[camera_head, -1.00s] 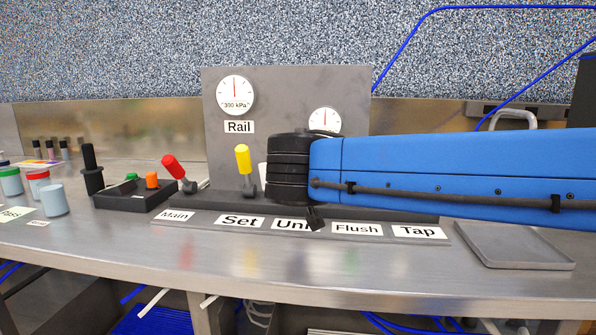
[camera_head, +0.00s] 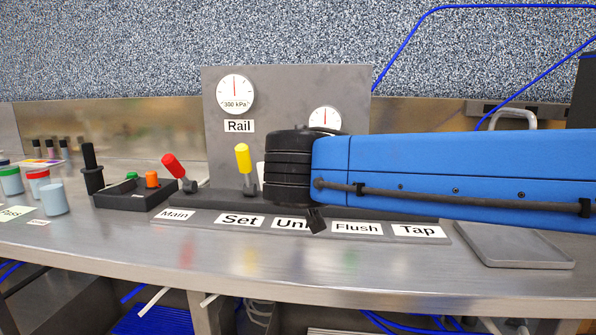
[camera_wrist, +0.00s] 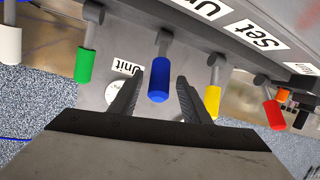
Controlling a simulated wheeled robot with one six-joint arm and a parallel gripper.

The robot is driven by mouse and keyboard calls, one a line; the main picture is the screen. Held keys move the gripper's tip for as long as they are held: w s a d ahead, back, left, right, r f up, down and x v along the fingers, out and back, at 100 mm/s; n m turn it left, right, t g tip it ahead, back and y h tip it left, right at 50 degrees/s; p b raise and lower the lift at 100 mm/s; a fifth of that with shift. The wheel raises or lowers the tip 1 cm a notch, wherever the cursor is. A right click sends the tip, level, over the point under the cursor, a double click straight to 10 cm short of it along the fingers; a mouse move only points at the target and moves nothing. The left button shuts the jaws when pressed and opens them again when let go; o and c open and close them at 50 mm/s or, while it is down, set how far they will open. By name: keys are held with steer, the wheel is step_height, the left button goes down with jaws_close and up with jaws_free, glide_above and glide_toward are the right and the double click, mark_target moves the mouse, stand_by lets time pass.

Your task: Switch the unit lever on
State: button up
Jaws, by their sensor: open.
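The unit lever with its blue handle (camera_wrist: 160,80) shows in the wrist view, in line with the "Unit" label (camera_wrist: 200,8) on the panel base. My gripper (camera_wrist: 155,90) is open, with one finger on each side of the blue handle and a visible gap on both sides. In the head view the blue lever is hidden behind my arm and the black wrist part. The "Unit" label (camera_head: 290,223) is partly covered there by a dark tip of my gripper.
The yellow Set lever (camera_head: 244,160) and red Main lever (camera_head: 174,166) stand to the left. A green lever (camera_wrist: 85,62) is on the blue lever's other side. A black switch box (camera_head: 135,193) is further left. A shallow grey tray (camera_head: 515,262) lies at right.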

steer(key=v, duration=1.5)
steer(key=shift+s, duration=0.15)
